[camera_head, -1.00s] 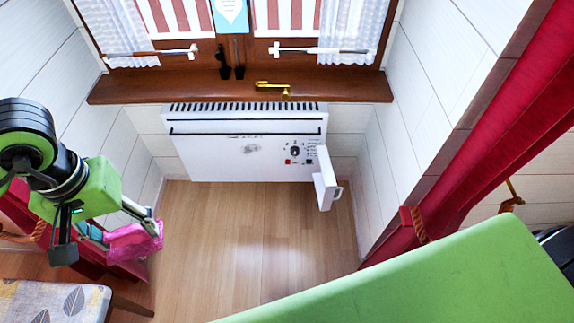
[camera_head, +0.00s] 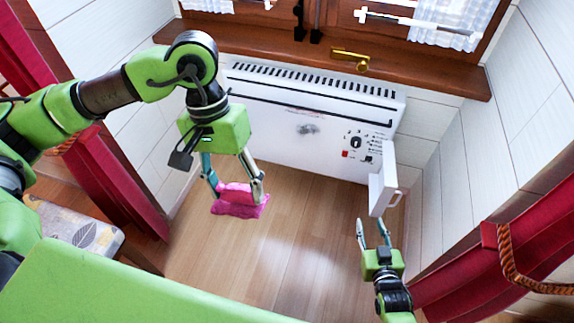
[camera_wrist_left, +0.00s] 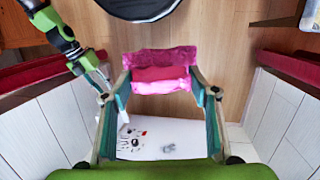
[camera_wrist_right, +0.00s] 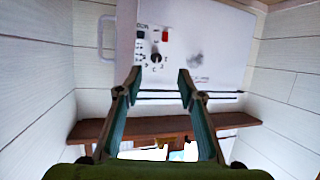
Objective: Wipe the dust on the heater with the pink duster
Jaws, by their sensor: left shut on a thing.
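The white heater (camera_head: 290,105) hangs on the wall under the window sill, with a dark dust smudge (camera_head: 307,129) on its front. The smudge also shows in the left wrist view (camera_wrist_left: 168,149) and right wrist view (camera_wrist_right: 195,60). My left gripper (camera_head: 235,190) is shut on the pink duster (camera_head: 240,207) and holds it above the floor, apart from the heater and low to the left of the smudge. The duster spans both fingers in the left wrist view (camera_wrist_left: 160,72). My right gripper (camera_head: 372,222) is open and empty, below the heater's right end.
A white handled piece (camera_head: 382,192) juts out at the heater's right end, close to my right gripper. The wooden sill (camera_head: 440,80) overhangs the heater. Red curtains hang at both sides. A patterned stool (camera_head: 80,232) stands left. The floor before the heater is clear.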

